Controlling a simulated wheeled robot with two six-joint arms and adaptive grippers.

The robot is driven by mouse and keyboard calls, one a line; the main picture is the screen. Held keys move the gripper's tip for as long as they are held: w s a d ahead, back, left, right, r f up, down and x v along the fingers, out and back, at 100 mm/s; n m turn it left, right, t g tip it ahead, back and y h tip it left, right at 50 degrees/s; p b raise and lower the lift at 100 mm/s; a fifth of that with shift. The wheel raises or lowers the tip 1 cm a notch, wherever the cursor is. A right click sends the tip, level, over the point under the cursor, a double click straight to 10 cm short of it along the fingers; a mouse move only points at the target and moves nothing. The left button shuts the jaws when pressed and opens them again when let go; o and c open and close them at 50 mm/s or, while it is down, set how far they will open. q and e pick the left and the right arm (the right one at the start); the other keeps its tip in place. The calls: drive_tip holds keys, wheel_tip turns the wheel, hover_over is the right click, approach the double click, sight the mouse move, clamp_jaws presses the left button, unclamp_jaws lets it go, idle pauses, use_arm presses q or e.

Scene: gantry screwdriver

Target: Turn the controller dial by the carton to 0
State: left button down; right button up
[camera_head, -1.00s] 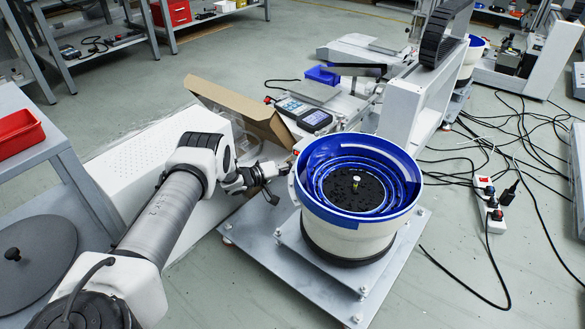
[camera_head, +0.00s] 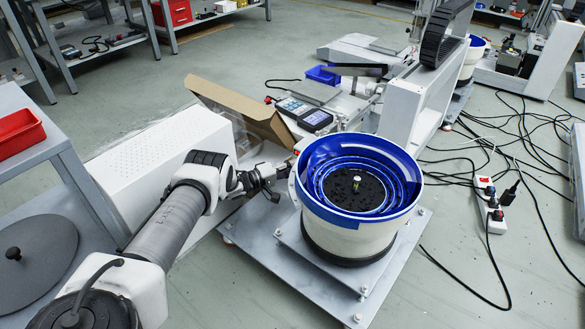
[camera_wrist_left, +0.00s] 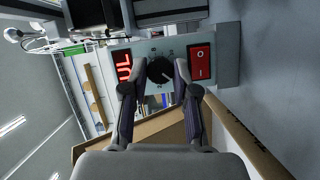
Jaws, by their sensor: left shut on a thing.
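The controller (camera_wrist_left: 149,52) is a grey box face with a dark round dial (camera_wrist_left: 160,70) in its middle. A red lit display (camera_wrist_left: 124,66) is left of the dial, its digits turned sideways and hard to read. A red rocker switch (camera_wrist_left: 199,64) is right of it. My left gripper (camera_wrist_left: 156,84) is shut on the dial, one finger on each side. In the head view my left gripper (camera_head: 278,174) is beside the bowl feeder (camera_head: 350,235), and the dial does not show clearly there. The open cardboard carton (camera_head: 235,108) stands behind the gripper. My right gripper is not in view.
A white perforated housing (camera_head: 160,160) lies under my left arm. The blue-rimmed bowl feeder stands close to the gripper's right, on a grey base plate (camera_head: 385,285). A handheld panel (camera_head: 316,119) is behind. Black cables (camera_head: 460,270) lie on the floor at right.

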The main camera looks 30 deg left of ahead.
use_arm(q)
drive_tip(key=c, duration=0.9)
unclamp_jaws()
wheel_tip(320, 180, up, 10)
drive_tip(key=shift+r, duration=0.1)
